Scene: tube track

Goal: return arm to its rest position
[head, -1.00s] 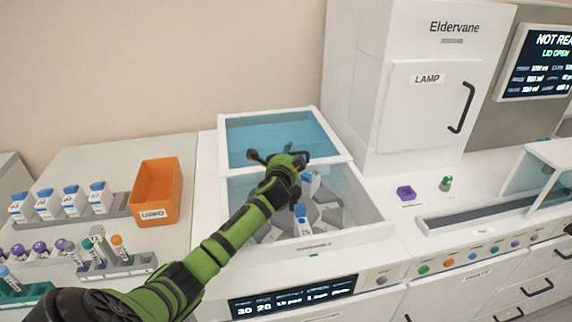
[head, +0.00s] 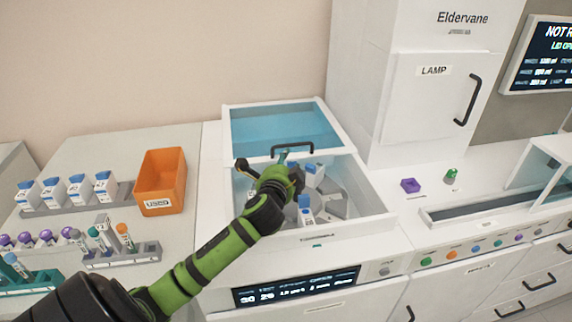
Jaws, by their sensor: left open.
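My left arm reaches in from the lower left in the head view. Its gripper (head: 268,170) is over the left part of the open centrifuge-like machine (head: 372,207). One dark finger sticks out to the left, and the jaws are open with nothing seen between them. Blue-capped white bottles (head: 306,214) sit in the machine's rotor (head: 333,205), just right of the gripper. The forearm hides part of the machine's left wall and front. My right gripper is not in view.
The machine's blue lid (head: 280,128) with a dark handle lies behind the gripper. An orange bin (head: 160,183) and racks of bottles (head: 78,193) and tubes (head: 122,255) stand to the left.

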